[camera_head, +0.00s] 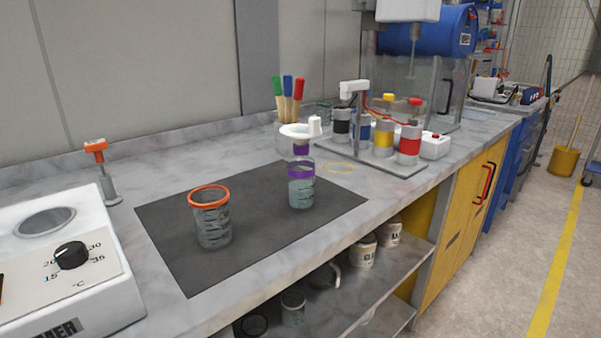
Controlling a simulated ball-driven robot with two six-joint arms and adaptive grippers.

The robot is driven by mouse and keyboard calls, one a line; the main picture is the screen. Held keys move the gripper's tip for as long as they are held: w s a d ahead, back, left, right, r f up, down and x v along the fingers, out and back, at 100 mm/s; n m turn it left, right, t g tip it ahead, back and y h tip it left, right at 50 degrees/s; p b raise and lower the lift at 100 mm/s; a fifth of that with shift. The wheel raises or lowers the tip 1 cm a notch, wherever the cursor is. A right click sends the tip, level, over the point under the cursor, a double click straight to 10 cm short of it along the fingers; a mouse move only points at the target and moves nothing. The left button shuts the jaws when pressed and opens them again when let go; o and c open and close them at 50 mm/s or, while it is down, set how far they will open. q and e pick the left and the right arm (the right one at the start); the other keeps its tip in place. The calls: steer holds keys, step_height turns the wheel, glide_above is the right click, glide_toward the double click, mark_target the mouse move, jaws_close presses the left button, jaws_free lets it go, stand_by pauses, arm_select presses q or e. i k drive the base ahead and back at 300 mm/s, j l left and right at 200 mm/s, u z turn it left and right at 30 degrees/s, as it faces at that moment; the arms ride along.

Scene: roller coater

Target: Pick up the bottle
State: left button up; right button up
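A clear bottle (301,192) with pale liquid and a purple band stands upright on the dark mat (170,240), right of the mat's middle. A purple collar and a wide white piece with a small white knob sit at its top. I cannot tell whether the white piece belongs to the bottle or is behind it. A clear beaker with an orange rim (212,220) stands on the mat to the left of the bottle, apart from it. Neither of my grippers shows in this view.
A white heating unit (75,285) with a black knob fills the front left. An orange-topped tool (103,170) stands beside it. A rack with coloured bottles (383,137) stands to the right. Brushes with coloured handles (288,95) are behind. Shelves below hold jars (362,250).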

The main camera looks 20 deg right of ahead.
mark_target(300, 168)
steer(key=i+l+u, duration=0.1)
steer(key=l+u, duration=0.25)
steer(key=l, duration=0.7)
steer(key=k+l+u, duration=0.1)
steer(key=l+u, duration=0.2)
steer(key=l, duration=0.75)
